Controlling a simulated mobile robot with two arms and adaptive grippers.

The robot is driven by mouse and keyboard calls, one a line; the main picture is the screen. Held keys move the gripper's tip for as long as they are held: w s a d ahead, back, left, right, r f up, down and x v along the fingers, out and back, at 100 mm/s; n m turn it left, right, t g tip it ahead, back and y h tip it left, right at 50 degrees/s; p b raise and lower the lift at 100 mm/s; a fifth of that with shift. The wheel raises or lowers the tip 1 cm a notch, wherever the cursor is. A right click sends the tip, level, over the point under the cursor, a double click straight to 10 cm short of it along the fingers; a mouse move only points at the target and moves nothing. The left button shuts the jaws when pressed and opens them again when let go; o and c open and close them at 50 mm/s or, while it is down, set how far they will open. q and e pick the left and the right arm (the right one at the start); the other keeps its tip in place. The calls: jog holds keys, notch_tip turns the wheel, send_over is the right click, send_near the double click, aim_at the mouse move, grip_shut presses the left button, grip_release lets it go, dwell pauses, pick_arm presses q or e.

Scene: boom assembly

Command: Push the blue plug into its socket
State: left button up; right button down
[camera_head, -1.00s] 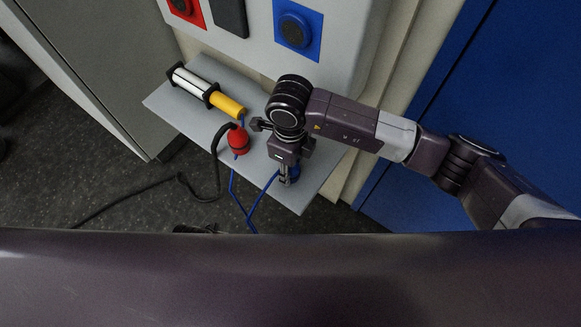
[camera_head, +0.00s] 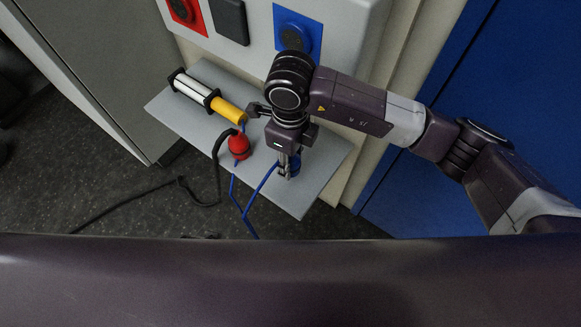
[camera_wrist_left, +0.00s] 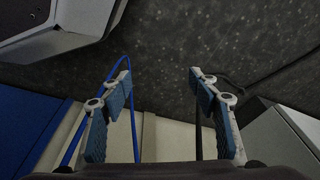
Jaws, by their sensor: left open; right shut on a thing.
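The blue plug (camera_head: 295,164) is in my right gripper (camera_head: 287,168), which is shut on it above the right part of the grey shelf. The gripper hides most of the plug, and a blue cable hangs from it. The blue square socket (camera_head: 311,29) is on the wall panel behind; my right wrist covers its lower part. The plug is apart from the socket. My left gripper (camera_wrist_left: 161,85) shows only in the left wrist view, open and empty, with the blue cable (camera_wrist_left: 132,75) beside its left finger.
The grey shelf (camera_head: 170,113) carries a yellow-and-white cylinder (camera_head: 204,92) and a red plug (camera_head: 239,147) with a black cable. A red socket (camera_head: 187,14) and a black square (camera_head: 231,20) are left of the blue socket. A blue panel (camera_head: 470,120) stands right.

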notch_tip(320, 180, up, 13)
jog(key=shift+r+p, duration=0.15)
jog(key=shift+p, duration=0.4)
pick_arm(q)
jog(key=f, duration=0.1)
jog(key=s+f, duration=0.2)
jog(key=f, duration=0.1)
jog(key=shift+s+a, duration=0.15)
jog(key=shift+s, duration=0.1)
jog(key=shift+r, duration=0.1)
